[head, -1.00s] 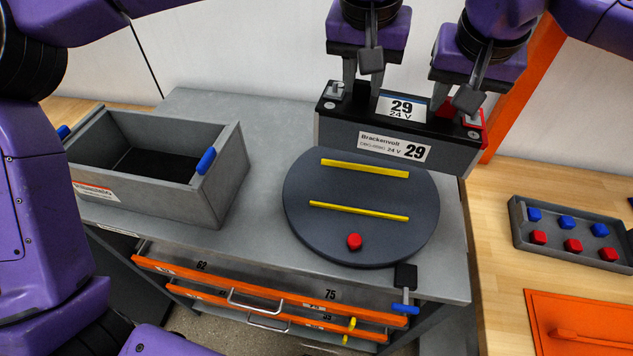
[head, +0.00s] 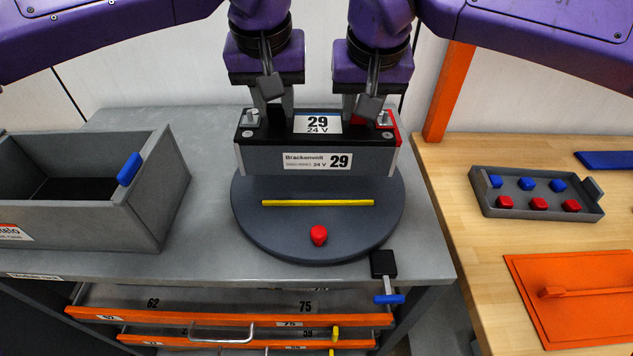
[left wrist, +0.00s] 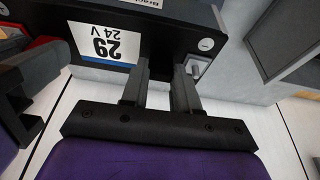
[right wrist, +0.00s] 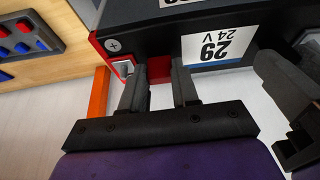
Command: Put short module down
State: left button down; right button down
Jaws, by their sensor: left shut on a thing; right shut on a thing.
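The short module (head: 262,160) is a grey block with a black top and labels reading 29 and 24 V. It is level over the back part of the round dark turntable (head: 250,218); I cannot tell whether it touches it. My left gripper (head: 273,112) is shut on the module's left end, beside a metal terminal. My right gripper (head: 363,112) is shut on its right end, by the red terminal corner. The wrist views show the module's top between the fingers of the left gripper (left wrist: 160,75) and of the right gripper (right wrist: 160,75).
A grey open box (head: 165,200) with a blue handle stands left on the grey bench (head: 205,150). The turntable has a yellow strip (head: 318,203) and a red knob (head: 318,236). A blue-handled clamp (head: 385,275) sits at the bench's front edge. A tray of caps (head: 537,210) lies right.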

aim_at(278, 126)
pick_arm(q)
jog(key=shift+r, duration=0.15)
pick_arm(e)
jog(key=shift+f, duration=0.2)
